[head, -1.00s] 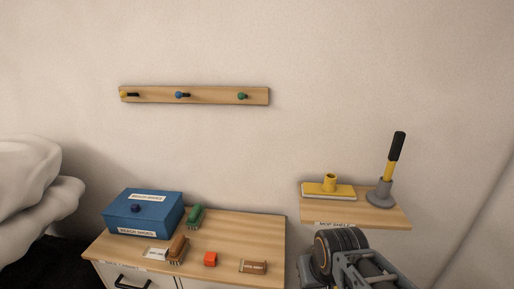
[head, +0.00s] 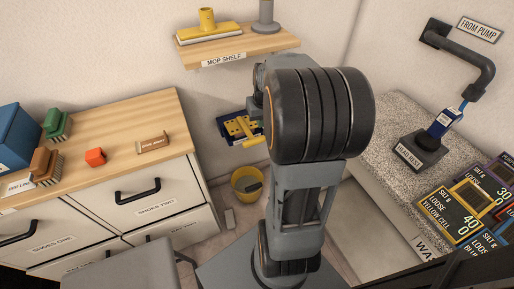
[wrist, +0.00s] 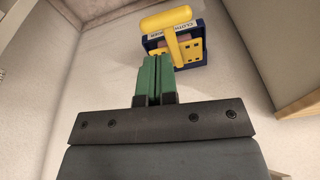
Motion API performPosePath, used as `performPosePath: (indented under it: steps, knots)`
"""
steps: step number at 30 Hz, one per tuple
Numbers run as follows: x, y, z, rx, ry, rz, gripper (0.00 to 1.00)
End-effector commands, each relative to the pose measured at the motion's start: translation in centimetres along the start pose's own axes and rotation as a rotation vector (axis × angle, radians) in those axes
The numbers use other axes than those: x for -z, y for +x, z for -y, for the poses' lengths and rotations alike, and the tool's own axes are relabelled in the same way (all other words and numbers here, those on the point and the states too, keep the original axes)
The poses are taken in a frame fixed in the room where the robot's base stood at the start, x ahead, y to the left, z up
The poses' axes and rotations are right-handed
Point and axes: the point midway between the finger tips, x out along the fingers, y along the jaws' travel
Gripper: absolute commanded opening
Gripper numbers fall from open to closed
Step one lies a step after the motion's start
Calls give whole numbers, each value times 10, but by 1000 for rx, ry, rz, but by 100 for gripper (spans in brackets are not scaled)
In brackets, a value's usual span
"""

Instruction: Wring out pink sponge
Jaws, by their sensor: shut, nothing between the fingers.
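My gripper (wrist: 157,62) is shut and empty, its green fingers pressed together in the wrist view. Beyond its tips is a cloth wringer (wrist: 203,47), a blue frame with a yellow perforated plate and a yellow lever. The fingertips overlap the lever's lower part in the picture; I cannot tell whether they touch. In the head view the wringer (head: 231,133) is on the wall below the mop shelf, partly hidden by my arm. A small dull pinkish-brown patch shows behind the lever; I cannot tell whether it is the pink sponge. No sponge shows clearly elsewhere.
A yellow bucket (head: 247,192) with a dark item inside stands on the floor below the wringer. A wooden-topped cabinet (head: 120,128) with brushes is at left, the mop shelf (head: 238,47) above. A speckled counter (head: 385,130) with a pump pipe is at right.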

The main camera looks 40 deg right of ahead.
Motion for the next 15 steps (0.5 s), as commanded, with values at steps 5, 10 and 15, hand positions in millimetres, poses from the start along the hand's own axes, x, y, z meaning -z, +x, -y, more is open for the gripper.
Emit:
performPosePath:
  steps: [5,10,15]
  knots:
    - [27,-10,-3,-2,-108,-67,0]
    - [27,9,-2,-2,-131,-65,0]
    - [29,42,-2,-2,-130,-63,0]
